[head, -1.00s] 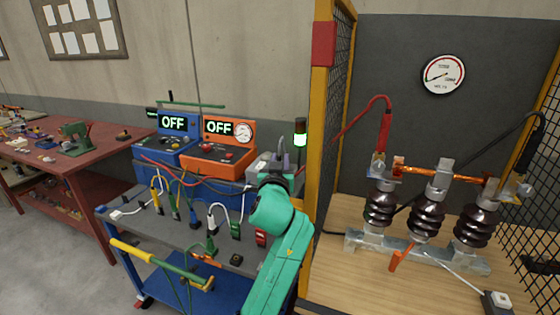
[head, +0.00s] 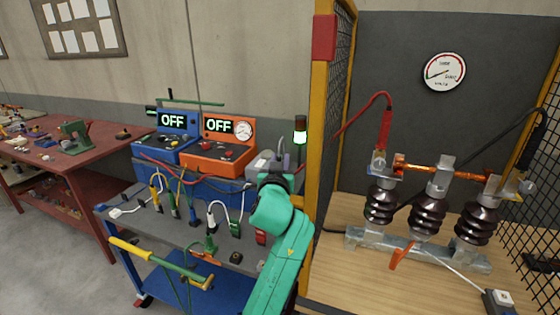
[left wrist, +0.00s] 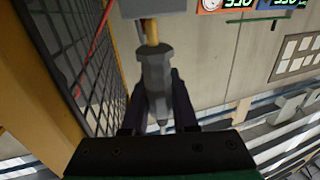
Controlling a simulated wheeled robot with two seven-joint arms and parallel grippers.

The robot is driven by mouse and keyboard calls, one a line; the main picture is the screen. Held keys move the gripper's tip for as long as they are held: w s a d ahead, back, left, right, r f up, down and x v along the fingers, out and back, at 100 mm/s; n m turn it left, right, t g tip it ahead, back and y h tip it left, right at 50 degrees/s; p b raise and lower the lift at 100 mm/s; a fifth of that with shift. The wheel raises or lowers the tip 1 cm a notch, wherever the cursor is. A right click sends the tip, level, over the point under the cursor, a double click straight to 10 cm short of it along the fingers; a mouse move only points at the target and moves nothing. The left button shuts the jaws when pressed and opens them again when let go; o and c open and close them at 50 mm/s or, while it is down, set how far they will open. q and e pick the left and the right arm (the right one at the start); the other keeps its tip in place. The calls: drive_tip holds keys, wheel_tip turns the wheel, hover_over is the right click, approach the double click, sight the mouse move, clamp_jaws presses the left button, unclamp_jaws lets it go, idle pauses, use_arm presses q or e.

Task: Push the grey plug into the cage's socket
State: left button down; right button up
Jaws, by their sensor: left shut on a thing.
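My left gripper (left wrist: 157,88) is shut on the grey plug (left wrist: 154,70), with a dark finger on each side of its body. The plug's brass pin (left wrist: 152,32) points at a grey box (left wrist: 150,8) at the top of the left wrist view and meets its edge. I cannot tell how deep the pin is in. In the head view the left gripper (head: 274,183) is beside the yellow cage post, close to a small grey box (head: 262,165). The arm hides the plug there. My right gripper is not in view.
The cage's yellow post (head: 318,120) and mesh stand right of the arm. A cart (head: 170,235) with cables and two units (head: 215,158) reading OFF is to the left. Insulators (head: 428,215) stand on the wooden bench inside the cage.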

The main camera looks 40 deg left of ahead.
use_arm(q)
drive_tip(key=shift+f+b, duration=0.7)
drive_tip(key=shift+f, duration=0.2)
drive_tip(key=c, duration=0.6)
unclamp_jaws()
